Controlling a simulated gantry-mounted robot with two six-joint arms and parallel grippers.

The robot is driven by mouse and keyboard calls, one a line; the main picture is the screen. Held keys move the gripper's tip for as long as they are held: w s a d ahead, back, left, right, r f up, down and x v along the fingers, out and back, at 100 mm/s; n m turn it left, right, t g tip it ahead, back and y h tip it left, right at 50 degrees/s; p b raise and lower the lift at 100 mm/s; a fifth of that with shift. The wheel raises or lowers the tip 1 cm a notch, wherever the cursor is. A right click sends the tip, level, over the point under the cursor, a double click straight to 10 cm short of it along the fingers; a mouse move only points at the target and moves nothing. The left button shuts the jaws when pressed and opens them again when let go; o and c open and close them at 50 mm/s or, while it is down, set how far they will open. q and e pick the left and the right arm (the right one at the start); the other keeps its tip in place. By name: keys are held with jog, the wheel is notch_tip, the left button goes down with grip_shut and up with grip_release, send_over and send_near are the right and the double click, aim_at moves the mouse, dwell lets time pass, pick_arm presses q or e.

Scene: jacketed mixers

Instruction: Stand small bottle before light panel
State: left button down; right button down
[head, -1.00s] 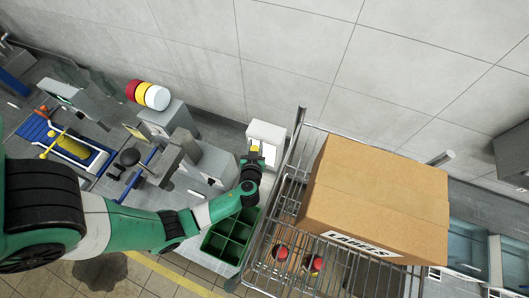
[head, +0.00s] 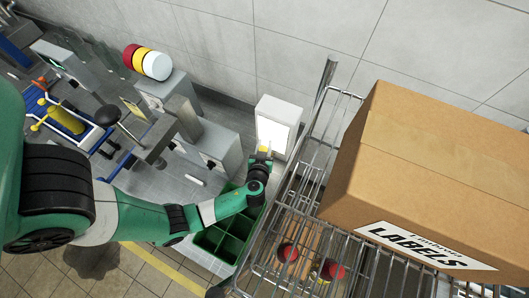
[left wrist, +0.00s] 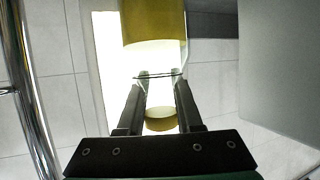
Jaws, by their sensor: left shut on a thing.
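The small bottle (left wrist: 154,25) holds yellow liquid and has a clear neck and a yellowish cap (left wrist: 160,119). My left gripper (left wrist: 160,82) is shut on its neck, with a finger on each side. In the left wrist view the cap points down the picture. The light panel (left wrist: 105,60) glows white behind the bottle. In the head view the panel's lit face (head: 273,136) is on a white box, and my left gripper (head: 262,158) is just in front of it. Only a little of the bottle (head: 264,149) shows there. I cannot tell whether its base touches the counter.
A wire rack (head: 283,225) with a large cardboard box (head: 430,170) stands close on the right. A green divided crate (head: 213,245) is below my left arm. Grey machines (head: 205,140) stand to the left, one carrying red, yellow and white discs (head: 147,62).

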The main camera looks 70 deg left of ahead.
pick_arm(q)
notch_tip(320, 180, down, 4)
jog(key=b, duration=0.4)
jog(key=c, duration=1)
grip_release()
jog(key=shift+f, duration=0.1)
jog(key=o, duration=0.4)
